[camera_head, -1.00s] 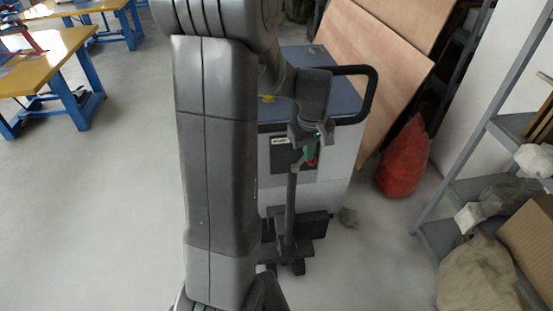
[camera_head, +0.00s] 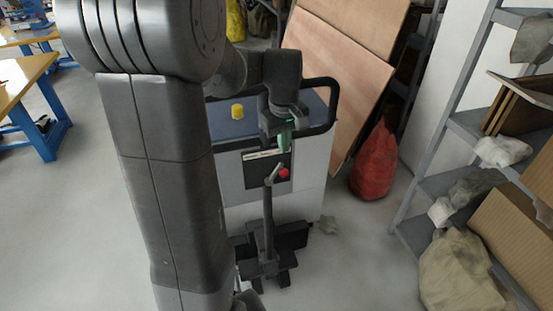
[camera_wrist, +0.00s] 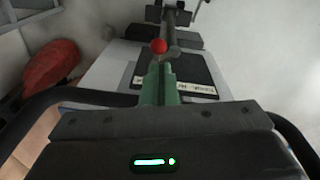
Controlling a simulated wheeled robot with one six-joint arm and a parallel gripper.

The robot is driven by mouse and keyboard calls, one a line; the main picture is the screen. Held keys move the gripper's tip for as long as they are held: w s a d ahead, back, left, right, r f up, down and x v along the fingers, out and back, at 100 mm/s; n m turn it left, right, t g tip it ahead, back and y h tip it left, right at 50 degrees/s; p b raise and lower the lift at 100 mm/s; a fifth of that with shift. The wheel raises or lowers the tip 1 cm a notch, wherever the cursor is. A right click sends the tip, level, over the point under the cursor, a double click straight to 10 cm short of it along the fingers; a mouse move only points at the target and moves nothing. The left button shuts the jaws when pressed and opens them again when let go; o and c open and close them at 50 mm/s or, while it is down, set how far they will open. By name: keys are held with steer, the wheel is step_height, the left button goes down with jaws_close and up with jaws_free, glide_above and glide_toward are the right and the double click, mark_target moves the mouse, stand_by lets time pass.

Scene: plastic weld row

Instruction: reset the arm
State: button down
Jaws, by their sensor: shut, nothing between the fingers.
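My gripper (camera_head: 285,147) is shut and empty, with green fingers pointing down in the head view. It hangs in front of the dark panel of a white and blue cabinet (camera_head: 312,185), above a red knob (camera_head: 284,173). In the wrist view the shut green fingers of my gripper (camera_wrist: 158,75) point toward the red knob (camera_wrist: 159,46), which appears just past their tips. I cannot tell whether they touch it. My dark arm fills the left middle of the head view and hides part of the cabinet.
The cabinet has a black handle (camera_head: 334,105) and a yellow knob (camera_head: 237,111) on top. A dark stand (camera_head: 268,225) is in front of it. A red sack (camera_head: 374,165) and a loaded metal shelf (camera_head: 412,190) are at right. Floor at left is open before a work table (camera_head: 30,75).

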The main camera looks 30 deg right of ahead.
steer(key=r, duration=0.2)
steer(key=d+r, duration=0.1)
steer(key=shift+s+r, duration=0.1)
steer(key=shift+s, duration=0.15)
steer(key=shift+a, duration=0.1)
steer(key=p, duration=0.1)
glide_above(282, 172)
steer(key=a, duration=0.3)
step_height(282, 172, down, 9)
steer(key=d+f+b, duration=0.1)
steer(key=d+f, duration=0.2)
steer(key=shift+b, duration=0.4)
steer(key=shift+s+a, duration=0.1)
steer(key=shift+a, duration=0.05)
